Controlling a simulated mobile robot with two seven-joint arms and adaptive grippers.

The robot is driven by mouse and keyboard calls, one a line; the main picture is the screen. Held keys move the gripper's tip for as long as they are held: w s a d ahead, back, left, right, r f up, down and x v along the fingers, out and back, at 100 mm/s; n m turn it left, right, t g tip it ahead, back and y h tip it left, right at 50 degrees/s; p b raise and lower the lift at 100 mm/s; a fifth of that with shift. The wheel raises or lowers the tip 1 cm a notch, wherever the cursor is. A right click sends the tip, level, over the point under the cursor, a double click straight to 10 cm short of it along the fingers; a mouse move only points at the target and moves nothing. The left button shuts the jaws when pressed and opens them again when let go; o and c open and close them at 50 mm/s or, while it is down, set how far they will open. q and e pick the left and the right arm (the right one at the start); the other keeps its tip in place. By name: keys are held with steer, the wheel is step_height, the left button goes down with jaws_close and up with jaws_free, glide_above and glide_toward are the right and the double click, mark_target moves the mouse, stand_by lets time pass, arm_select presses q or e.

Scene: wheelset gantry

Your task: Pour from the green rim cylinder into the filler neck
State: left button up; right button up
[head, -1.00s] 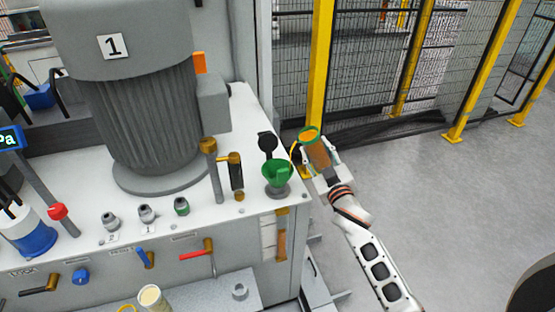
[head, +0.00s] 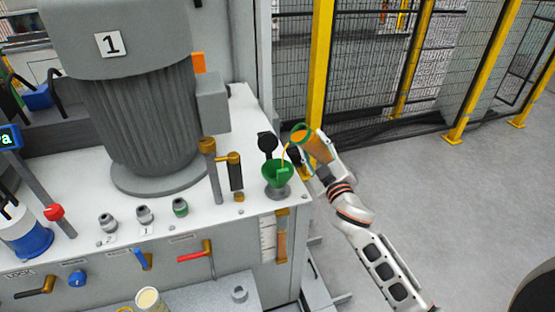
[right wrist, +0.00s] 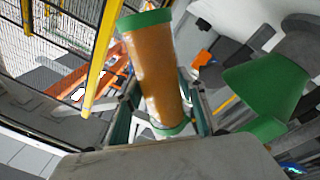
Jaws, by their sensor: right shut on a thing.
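The green rim cylinder (head: 318,147) is full-length amber with green ends. It is tilted left in the head view, its rim above and just right of the green funnel (head: 276,174). The funnel stands on the grey filler neck (head: 279,192) at the cabinet's right corner. A thin amber line, looking like a stream, runs from the rim down to the funnel. My right gripper (head: 312,168) is shut around the cylinder. In the right wrist view the cylinder (right wrist: 155,75) sits between its fingers, with the funnel (right wrist: 264,92) to the right. My left gripper is not in view.
A black cap (head: 267,143) stands open behind the funnel. A brass valve (head: 232,170) and the large grey motor (head: 140,110) are left of it. A yellow post (head: 319,65) and mesh fence stand behind; floor at right is clear.

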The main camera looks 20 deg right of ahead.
mark_target(317, 139)
steer(key=shift+d+r+n+y+p, duration=0.1)
steer(key=shift+r+n+y+p, duration=0.05)
steer(key=shift+r+n, duration=0.65)
steer(key=shift+d+r+n+y+p, duration=0.15)
steer(key=shift+r+n, duration=0.3)
steer(key=shift+n, duration=0.55)
steer(key=shift+a+r+n+t+p, duration=0.15)
steer(key=shift+r+n+t+p, duration=0.2)
steer(key=shift+r+n, duration=0.55)
stand_by(1.3)
steer(key=shift+f, duration=0.35)
